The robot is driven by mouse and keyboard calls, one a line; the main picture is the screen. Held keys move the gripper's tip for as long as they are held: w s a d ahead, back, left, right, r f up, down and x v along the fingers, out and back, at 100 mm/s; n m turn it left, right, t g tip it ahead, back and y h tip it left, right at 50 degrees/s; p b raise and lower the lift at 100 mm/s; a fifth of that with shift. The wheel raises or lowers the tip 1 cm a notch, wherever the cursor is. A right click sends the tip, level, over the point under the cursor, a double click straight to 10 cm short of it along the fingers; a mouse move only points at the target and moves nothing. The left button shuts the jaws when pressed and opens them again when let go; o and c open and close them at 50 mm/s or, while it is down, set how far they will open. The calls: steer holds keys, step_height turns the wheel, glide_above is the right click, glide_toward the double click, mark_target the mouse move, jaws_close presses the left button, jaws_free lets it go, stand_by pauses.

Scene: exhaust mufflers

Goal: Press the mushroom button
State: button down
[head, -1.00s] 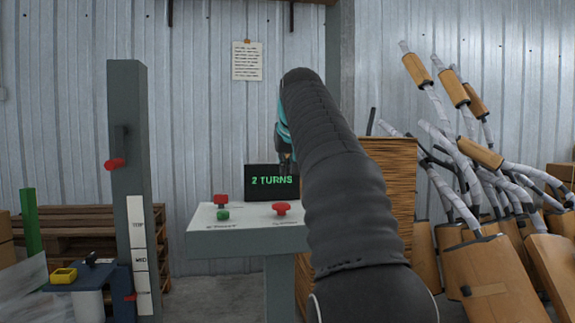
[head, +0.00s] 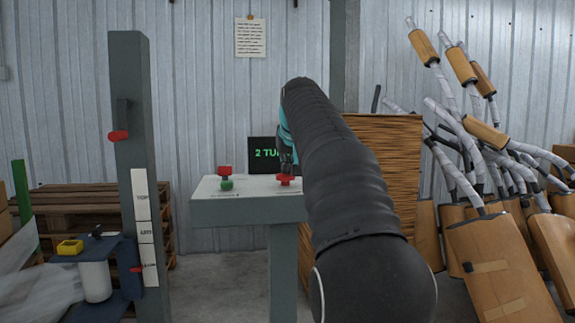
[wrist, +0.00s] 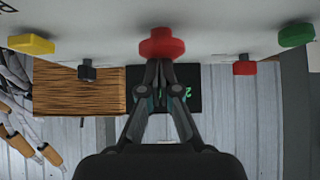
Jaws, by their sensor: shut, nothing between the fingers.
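The red mushroom button (head: 285,180) stands on the sloped grey top of the console (head: 245,208), partly covered by my gripper. It also shows as a wide red cap (wrist: 162,43) at the top middle of the wrist view. My gripper (wrist: 159,63) is shut and empty, its fingertips right at the edge of the cap. In the head view my gripper (head: 287,162) is just above the button, mostly hidden by my arm. I cannot tell whether the tips touch the cap or whether it is pressed down.
A smaller red control (head: 225,171) and a green button (head: 227,184) sit left on the console. The wrist view adds a yellow button (wrist: 32,43) and a black knob (wrist: 87,70). A dark screen (head: 262,152) stands behind. Wrapped mufflers (head: 488,265) lean at right.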

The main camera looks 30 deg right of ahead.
steer(key=shift+f+b, duration=0.4)
steer(key=shift+f, duration=0.75)
step_height(320, 180, up, 5)
steer(key=p, duration=0.5)
steer(key=shift+s, duration=0.1)
steer(key=v, duration=1)
